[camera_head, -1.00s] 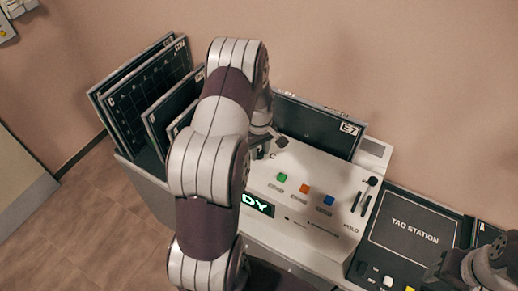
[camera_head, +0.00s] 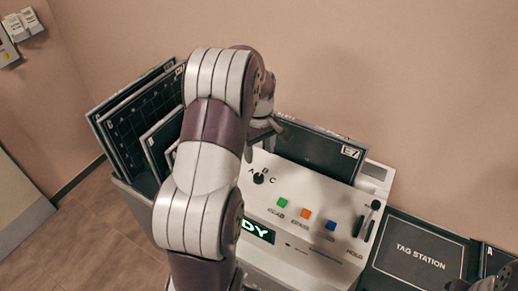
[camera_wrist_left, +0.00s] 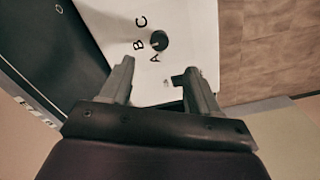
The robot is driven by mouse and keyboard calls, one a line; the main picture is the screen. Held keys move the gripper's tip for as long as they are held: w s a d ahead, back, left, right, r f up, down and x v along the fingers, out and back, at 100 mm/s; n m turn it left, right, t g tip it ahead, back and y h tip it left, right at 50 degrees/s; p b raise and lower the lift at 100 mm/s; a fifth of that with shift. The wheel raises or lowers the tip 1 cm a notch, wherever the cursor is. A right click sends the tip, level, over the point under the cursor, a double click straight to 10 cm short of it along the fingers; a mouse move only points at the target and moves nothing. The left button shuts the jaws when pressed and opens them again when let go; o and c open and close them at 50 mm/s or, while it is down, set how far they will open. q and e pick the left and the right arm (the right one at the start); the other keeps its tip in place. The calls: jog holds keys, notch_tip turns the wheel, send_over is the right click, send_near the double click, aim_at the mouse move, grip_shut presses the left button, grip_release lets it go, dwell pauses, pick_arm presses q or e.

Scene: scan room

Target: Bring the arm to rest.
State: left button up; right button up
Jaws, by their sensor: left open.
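My left arm comes up from the bottom of the head view. Its gripper (camera_head: 262,135) is partly hidden behind the arm, above the back of the white console (camera_head: 300,226). In the left wrist view the two fingers (camera_wrist_left: 157,82) are apart with nothing between them. A black dial (camera_wrist_left: 159,41) marked A, B and C lies beyond the fingertips, apart from them. The dial (camera_head: 258,178) also shows clear of the gripper in the head view. Only a piece of my right arm shows at the bottom right edge.
Dark panels (camera_head: 135,105) stand in a rack at the left, and another panel (camera_head: 318,152) stands behind the console. Green (camera_head: 283,202), orange (camera_head: 305,214) and blue (camera_head: 330,225) buttons sit on the console. A tag station (camera_head: 420,258) adjoins at right. The wall is close behind.

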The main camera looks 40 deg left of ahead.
pick_arm(q)
jog(key=shift+r, duration=0.95)
jog(key=s+d+m, duration=0.6)
jog(key=d+m, duration=0.1)
jog(key=d, duration=0.1)
jog(key=s+d+f+m+t, duration=0.1)
jog(key=s+d+m, duration=0.6)
jog(key=d, duration=0.2)
jog(key=shift+d+f, duration=0.25)
jog(key=shift+s, duration=0.15)
